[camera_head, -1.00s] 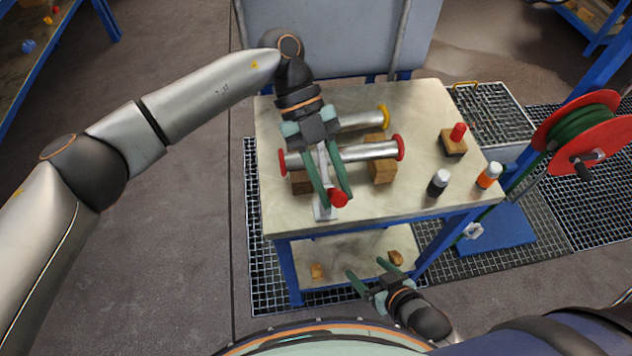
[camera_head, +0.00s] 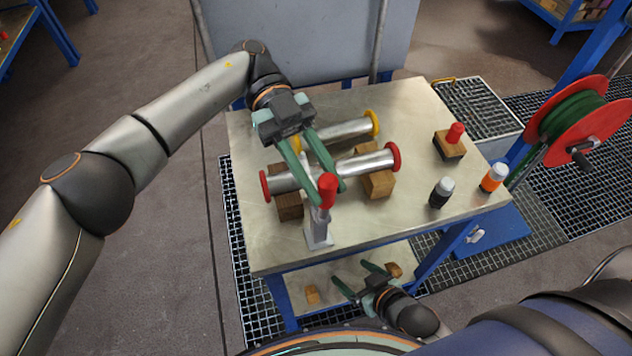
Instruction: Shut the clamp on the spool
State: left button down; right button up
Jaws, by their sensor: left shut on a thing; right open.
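The spool (camera_head: 358,166) is a silver pipe with red end flanges, lying across two wooden blocks on the table. The clamp (camera_head: 318,228) stands at the table's front edge, in front of the spool, with a grey body and a red-tipped handle (camera_head: 328,190). My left gripper (camera_head: 328,194) reaches down over the spool and is shut on the red-tipped handle, which stands roughly upright. Its fingers hide part of the spool and clamp, so I cannot tell how the clamp's jaw sits. My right gripper (camera_head: 358,278) is open and empty, low in front of the table.
A second pipe with yellow flanges (camera_head: 374,122) lies behind the spool. A red-topped wooden block (camera_head: 449,145), a dark bottle (camera_head: 441,193) and an orange bottle (camera_head: 493,178) stand on the right. A red reel (camera_head: 600,112) is beyond the table (camera_head: 410,110).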

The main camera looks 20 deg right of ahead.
dwell(0.4)
pick_arm(q)
jog(key=c, duration=0.6)
grip_release()
jog(key=s+a+r, duration=0.4)
jog(key=s+r, duration=0.9)
jog(key=shift+s, duration=0.2)
